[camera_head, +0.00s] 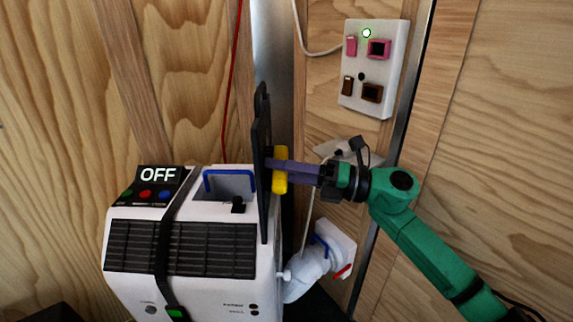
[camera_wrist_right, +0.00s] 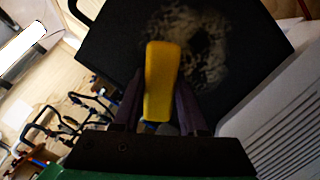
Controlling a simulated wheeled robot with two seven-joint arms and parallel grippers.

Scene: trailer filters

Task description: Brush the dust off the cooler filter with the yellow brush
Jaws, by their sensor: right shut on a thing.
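The yellow brush (camera_head: 280,160) is in my right gripper (camera_head: 292,170), whose purple fingers are shut on it. The black cooler filter (camera_head: 263,125) stands upright, seen nearly edge-on, at the right side of the white cooler (camera_head: 205,292). The brush is at the filter's right face; I cannot tell whether it touches. In the right wrist view the filter (camera_wrist_right: 115,48) fills the upper middle, with a pale, patchy dust area (camera_wrist_right: 215,60) on its face. The brush (camera_wrist_right: 160,80) covers part of the filter there. My left gripper is out of view.
A wall panel with switches (camera_head: 374,68) is above my right arm, on the wooden wall.

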